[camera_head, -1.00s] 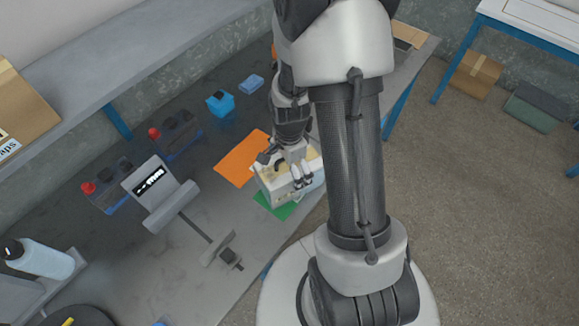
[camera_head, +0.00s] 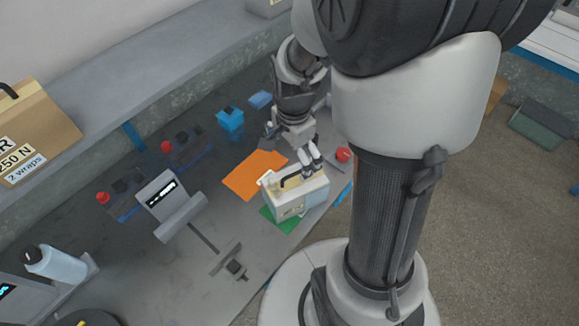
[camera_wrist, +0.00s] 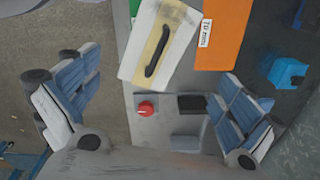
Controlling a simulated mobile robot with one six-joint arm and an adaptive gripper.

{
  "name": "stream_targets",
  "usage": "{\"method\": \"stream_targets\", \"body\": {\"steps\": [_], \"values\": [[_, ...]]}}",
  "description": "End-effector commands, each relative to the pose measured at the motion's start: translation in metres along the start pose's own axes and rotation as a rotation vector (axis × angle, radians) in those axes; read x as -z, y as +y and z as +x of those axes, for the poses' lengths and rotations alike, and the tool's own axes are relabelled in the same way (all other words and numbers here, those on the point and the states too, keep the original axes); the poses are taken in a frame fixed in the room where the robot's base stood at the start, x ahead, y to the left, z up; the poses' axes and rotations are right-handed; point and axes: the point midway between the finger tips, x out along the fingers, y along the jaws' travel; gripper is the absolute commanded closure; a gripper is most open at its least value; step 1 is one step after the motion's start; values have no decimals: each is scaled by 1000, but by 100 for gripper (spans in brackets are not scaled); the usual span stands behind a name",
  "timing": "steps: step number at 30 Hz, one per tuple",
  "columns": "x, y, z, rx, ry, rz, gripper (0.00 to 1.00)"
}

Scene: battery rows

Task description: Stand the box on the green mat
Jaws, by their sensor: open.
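The box (camera_head: 297,197) is cream-white with a yellowish top and a dark handle. It stands upright over the green mat (camera_head: 287,223), hiding much of it; I cannot tell whether its whole base is on the mat. In the wrist view the box (camera_wrist: 142,65) shows from above, beyond the fingers. My gripper (camera_head: 312,160) is open and empty behind the box's far side, apart from the handle. In the wrist view my gripper (camera_wrist: 152,110) has its fingers spread wide, with nothing between them.
An orange mat (camera_head: 254,174) lies beside the box. A red knob (camera_head: 343,154) is close to my gripper on the right. Blue items (camera_head: 230,119) stand farther back. A grey clamp-like fixture (camera_head: 233,267) lies left of the green mat, near the table's front edge.

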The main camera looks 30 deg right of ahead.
Motion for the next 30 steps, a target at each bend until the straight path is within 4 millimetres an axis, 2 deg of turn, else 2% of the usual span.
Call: {"method": "stream_targets", "body": {"steps": [1, 6, 9, 12, 15, 19, 24, 30], "values": [[-9, 1, -24, 35, 15, -98, 0], [-44, 22, -93, 128, 75, -516, 0], [-64, 43, -126, 176, 122, -766, 0], [-81, 66, -149, 216, 175, -997, 0], [-93, 86, -164, 244, 225, -1186, 0], [-103, 104, -172, 264, 271, -1347, 0], [-106, 111, -176, 270, 293, -1419, 0], [-106, 111, -176, 270, 293, -1420, 0]]}}
